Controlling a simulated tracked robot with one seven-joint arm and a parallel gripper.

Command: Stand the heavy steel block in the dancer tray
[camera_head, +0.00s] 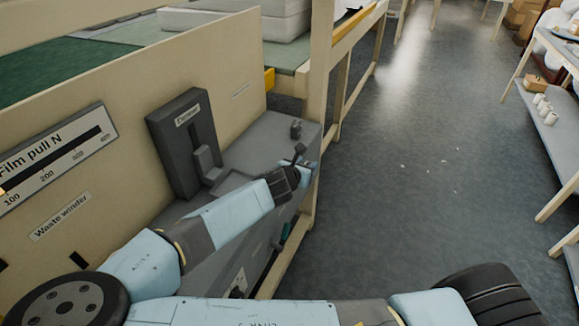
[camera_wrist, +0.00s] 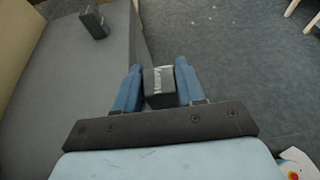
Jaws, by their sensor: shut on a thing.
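My gripper (camera_wrist: 158,76) is shut on a dark block (camera_wrist: 158,92) with white lettering, which looks like "Heavy", between its two blue fingers. In the head view my gripper (camera_head: 302,163) is at the right edge of the grey ledge; the held block is hard to make out there. The block's underside is hidden, so I cannot tell whether it touches anything. The dark upright panel marked "Dancer" (camera_head: 178,143) stands to the left, with a small grey stepped piece (camera_head: 207,162) on its front. I cannot tell whether that piece is the tray.
A second small dark block (camera_head: 296,129) stands on the grey ledge (camera_head: 258,140), beyond my gripper; it also shows in the wrist view (camera_wrist: 94,23). A cream post (camera_head: 320,70) rises behind the ledge. Open floor (camera_head: 430,170) lies to the right, before a shelf (camera_head: 548,110).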

